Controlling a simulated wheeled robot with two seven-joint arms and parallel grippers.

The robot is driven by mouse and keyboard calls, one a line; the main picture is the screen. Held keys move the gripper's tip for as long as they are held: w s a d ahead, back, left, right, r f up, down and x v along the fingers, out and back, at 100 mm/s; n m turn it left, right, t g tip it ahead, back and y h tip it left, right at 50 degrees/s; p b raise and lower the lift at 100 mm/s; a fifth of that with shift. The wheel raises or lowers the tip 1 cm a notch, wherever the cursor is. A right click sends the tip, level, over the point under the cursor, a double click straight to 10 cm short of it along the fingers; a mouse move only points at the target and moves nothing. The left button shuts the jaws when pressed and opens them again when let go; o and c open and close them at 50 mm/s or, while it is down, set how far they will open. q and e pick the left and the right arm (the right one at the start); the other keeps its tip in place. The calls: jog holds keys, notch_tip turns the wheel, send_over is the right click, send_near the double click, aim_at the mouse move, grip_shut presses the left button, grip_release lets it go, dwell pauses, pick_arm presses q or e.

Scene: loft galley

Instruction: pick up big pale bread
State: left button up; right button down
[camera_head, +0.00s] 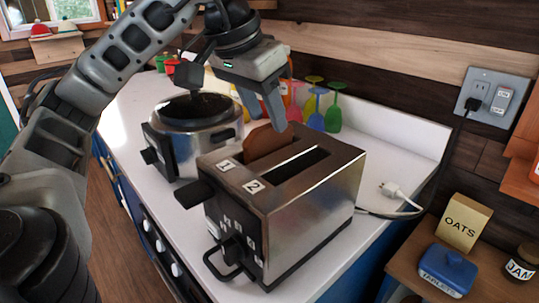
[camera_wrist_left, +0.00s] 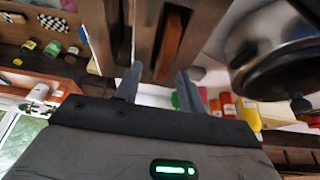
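The silver toaster (camera_head: 318,215) stands on the white counter, with two slots marked 1 and 2. A brown slice of bread (camera_head: 268,143) sticks up out of slot 1; it looks brown rather than pale. Slot 2 (camera_head: 290,165) looks dark and empty. My left gripper (camera_head: 275,112) is just above the bread, pointing down. In the left wrist view its two fingers (camera_wrist_left: 157,88) are apart, with the toaster top and the bread edge (camera_wrist_left: 172,40) beyond the gap. It does not appear to touch the bread. My right gripper is not in view.
A slow cooker (camera_head: 190,130) with a dark lid stands left of the toaster. A white plug (camera_head: 395,192) and cord lie to the right.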

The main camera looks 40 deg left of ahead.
aim_at(268, 125)
pick_arm(q)
jog(key=shift+a+x, duration=0.2)
jog(key=shift+x, duration=1.85)
jog(key=shift+f, duration=0.1)
grip_shut()
